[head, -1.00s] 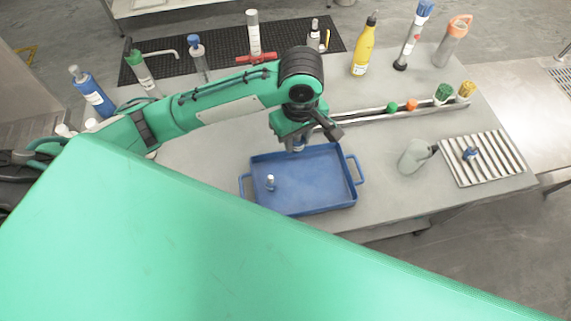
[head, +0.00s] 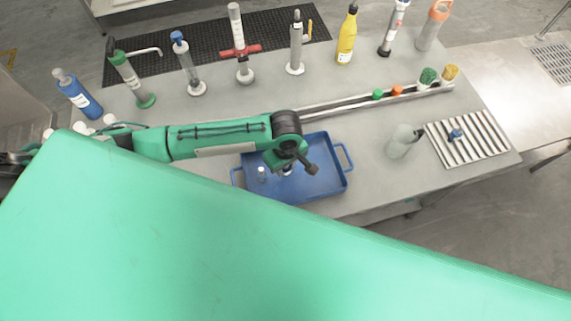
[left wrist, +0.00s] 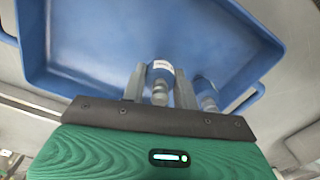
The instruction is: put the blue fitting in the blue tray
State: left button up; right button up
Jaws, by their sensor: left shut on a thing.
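The blue tray (head: 325,188) lies on the grey table with a handle at each end. My left gripper (head: 287,170) points down over the tray. I cannot tell whether the fitting touches the floor. A second small fitting (head: 262,173) stands in the tray left of the gripper; a similar one (left wrist: 206,92) shows beside the right finger. My right gripper is not in view.
A ribbed rack (head: 485,145) at the right holds another blue piece (head: 456,135). A grey bottle (head: 402,142) stands left of it. A long rail (head: 350,103) lies behind the tray, with several bottles and pumps along the back.

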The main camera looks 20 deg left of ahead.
pick_arm(q)
jog(key=shift+f, duration=0.25)
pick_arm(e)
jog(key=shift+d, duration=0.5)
pick_arm(q)
jog(key=shift+f, duration=0.1)
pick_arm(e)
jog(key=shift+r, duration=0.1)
pick_arm(q)
jog(key=o, duration=1)
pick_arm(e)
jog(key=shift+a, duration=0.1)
pick_arm(q)
jog(key=shift+r, duration=0.2)
notch_tip(320, 180, up, 11)
jog(key=shift+d+f+b, duration=0.1)
jog(key=shift+b, duration=1)
jog(key=shift+r, duration=0.5)
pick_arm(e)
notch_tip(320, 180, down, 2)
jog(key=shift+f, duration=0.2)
